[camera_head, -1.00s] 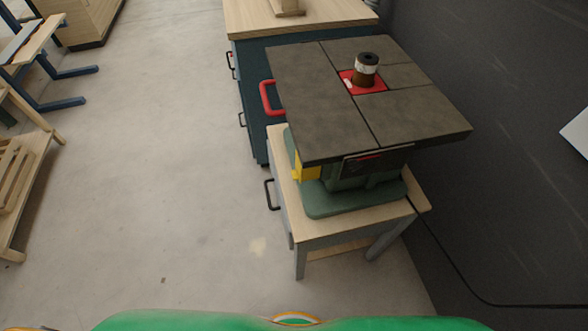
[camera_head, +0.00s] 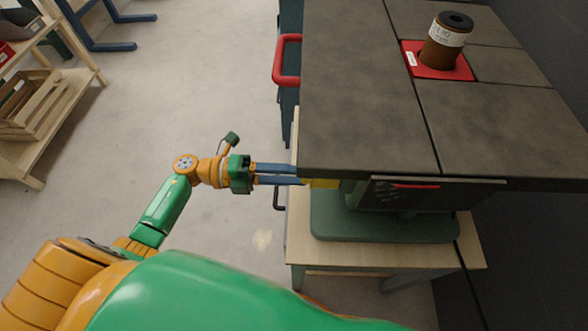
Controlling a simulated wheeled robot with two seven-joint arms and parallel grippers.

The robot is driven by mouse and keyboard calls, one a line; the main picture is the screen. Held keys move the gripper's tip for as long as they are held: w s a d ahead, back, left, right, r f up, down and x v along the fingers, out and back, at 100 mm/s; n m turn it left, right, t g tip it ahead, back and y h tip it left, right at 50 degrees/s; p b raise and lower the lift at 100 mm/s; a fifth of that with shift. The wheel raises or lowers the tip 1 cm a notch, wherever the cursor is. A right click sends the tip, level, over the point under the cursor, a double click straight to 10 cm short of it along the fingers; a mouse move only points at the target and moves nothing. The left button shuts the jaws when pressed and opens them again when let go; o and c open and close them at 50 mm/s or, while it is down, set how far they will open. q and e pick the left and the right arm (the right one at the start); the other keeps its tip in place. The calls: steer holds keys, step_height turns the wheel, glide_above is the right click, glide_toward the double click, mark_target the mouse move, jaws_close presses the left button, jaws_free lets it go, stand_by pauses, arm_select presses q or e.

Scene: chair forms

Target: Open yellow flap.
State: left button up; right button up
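The yellow flap (camera_head: 323,183) shows only as a small patch under the left front edge of the dark machine table; the tabletop hides the rest. My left gripper (camera_head: 301,174) reaches in from the left at the machine's left side. Its two blue fingers are apart with a gap between them, and their tips are close beside the flap. I cannot tell whether they touch it. I see nothing held between the fingers. My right gripper is not in view.
The dark slab tabletop (camera_head: 360,110) overhangs the flap, with a red plate (camera_head: 437,72) and brown spindle (camera_head: 445,45) on it. The green machine base (camera_head: 385,222) stands on a wooden stand (camera_head: 300,245). A red handle (camera_head: 287,60) is nearby.

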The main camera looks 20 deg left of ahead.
arm_select(q)
jaws_close()
stand_by(1.4)
